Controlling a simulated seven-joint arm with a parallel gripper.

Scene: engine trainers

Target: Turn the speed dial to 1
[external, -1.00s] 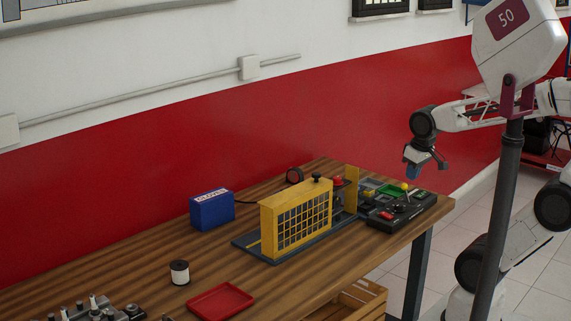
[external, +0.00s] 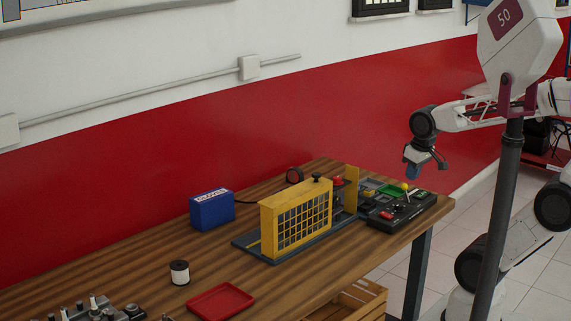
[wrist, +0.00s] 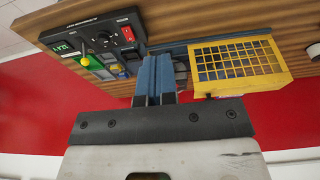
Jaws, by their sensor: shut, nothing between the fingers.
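The black control box (external: 418,214) stands at the right end of the workbench; it also shows at the upper left of the wrist view (wrist: 91,26). A red control (wrist: 127,33), a lever with a yellow ball (wrist: 82,62) and a lit green display (wrist: 61,47) are on the same panel. My gripper (external: 412,173) hangs above the box, apart from it. Its blue fingers (wrist: 155,72) are together and empty, to the right of the dial in the wrist view.
A yellow mesh guard (external: 298,222) stands on a dark base left of the box. A blue box (external: 211,210), a white spool (external: 180,272) and a red tray (external: 222,301) lie farther left on the wooden bench (external: 130,281). The red wall is behind.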

